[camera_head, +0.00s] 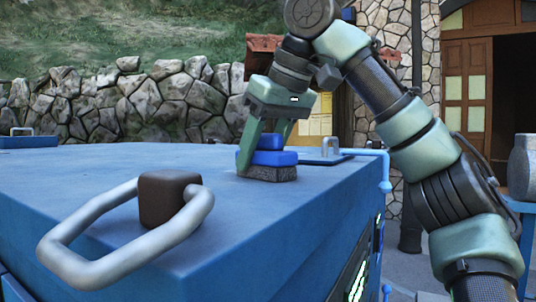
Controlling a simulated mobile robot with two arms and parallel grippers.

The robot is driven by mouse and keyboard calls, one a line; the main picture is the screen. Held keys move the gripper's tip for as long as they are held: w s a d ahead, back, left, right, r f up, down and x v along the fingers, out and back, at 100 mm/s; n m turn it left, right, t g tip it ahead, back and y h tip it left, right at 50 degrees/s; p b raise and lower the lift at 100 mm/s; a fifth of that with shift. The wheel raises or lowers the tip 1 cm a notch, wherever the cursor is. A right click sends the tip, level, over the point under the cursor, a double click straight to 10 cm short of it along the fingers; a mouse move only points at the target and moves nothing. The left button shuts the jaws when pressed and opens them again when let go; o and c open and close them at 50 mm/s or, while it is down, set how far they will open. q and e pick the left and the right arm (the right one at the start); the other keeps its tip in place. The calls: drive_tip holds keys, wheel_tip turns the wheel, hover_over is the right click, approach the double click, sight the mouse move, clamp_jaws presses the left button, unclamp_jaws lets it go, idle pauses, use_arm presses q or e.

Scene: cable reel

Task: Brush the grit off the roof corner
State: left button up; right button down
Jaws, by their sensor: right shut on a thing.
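My right gripper (265,145) comes down from above, shut on a blue brush (272,158). The brush has a grey-brown bristle base that rests on, or sits very close above, the blue roof (120,175) near its right edge. The roof is a wide flat top with a corner toward me. No separate grit can be made out on it; the patch under the brush is hidden. My left gripper is not in view.
A grey metal handle (75,262) sticks out at the near corner, beside a dark brown block (170,198). A light blue pipe (385,170) bends over the right edge. A small loop handle (331,146) stands behind the brush.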

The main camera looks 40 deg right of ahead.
drive_tip(key=shift+w+a, duration=0.1)
drive_tip(key=shift+w, duration=0.05)
